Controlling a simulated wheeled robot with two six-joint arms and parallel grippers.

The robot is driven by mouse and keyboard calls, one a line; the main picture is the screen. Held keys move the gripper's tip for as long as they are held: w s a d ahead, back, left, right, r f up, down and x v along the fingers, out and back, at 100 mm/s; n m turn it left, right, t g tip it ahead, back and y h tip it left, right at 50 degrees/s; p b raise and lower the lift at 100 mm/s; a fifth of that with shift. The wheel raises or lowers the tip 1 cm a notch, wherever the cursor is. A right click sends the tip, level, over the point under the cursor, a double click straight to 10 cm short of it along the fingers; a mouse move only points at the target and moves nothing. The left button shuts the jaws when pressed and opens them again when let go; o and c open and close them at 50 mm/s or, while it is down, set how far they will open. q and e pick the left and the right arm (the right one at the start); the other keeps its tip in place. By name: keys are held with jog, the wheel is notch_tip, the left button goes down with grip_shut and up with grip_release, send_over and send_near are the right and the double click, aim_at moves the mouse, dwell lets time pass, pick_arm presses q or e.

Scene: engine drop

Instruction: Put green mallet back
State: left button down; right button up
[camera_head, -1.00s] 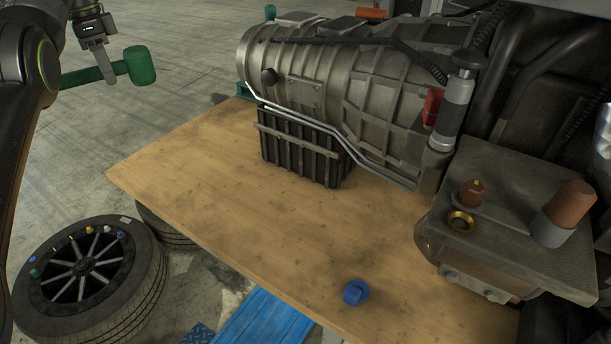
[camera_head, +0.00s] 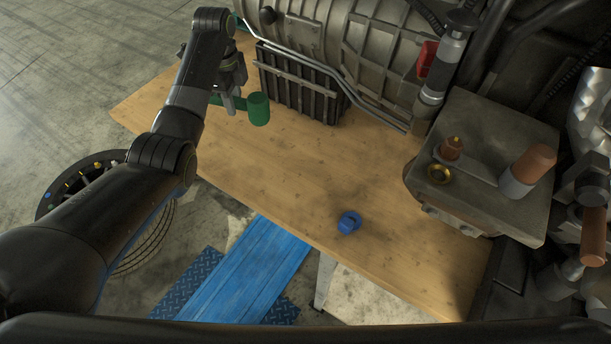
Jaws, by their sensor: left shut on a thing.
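The green mallet (camera_head: 258,108) is at the upper left of the wooden table, its cylindrical head to the right and its handle to the left. My left gripper (camera_head: 229,103) is shut on the mallet's handle, which it partly hides. The mallet appears over the table's left part, beside the dark ribbed block; I cannot tell whether it touches the wood. My right gripper is not in view.
The wooden table (camera_head: 290,190) is mostly clear, with a blue cap-like part (camera_head: 349,222) near its front edge. A large grey gearbox (camera_head: 330,40) and dark ribbed block (camera_head: 300,85) stand behind. A metal housing (camera_head: 490,150) is at right. A tire (camera_head: 150,235) lies left.

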pick_arm(q)
jog(key=s+d+f+m+p, duration=0.3)
jog(key=s+d+f, duration=0.2)
jog(key=s+d, duration=0.5)
jog(key=shift+s+d+m, duration=0.2)
jog(key=shift+d+m, duration=0.1)
jog(key=shift+d, duration=0.85)
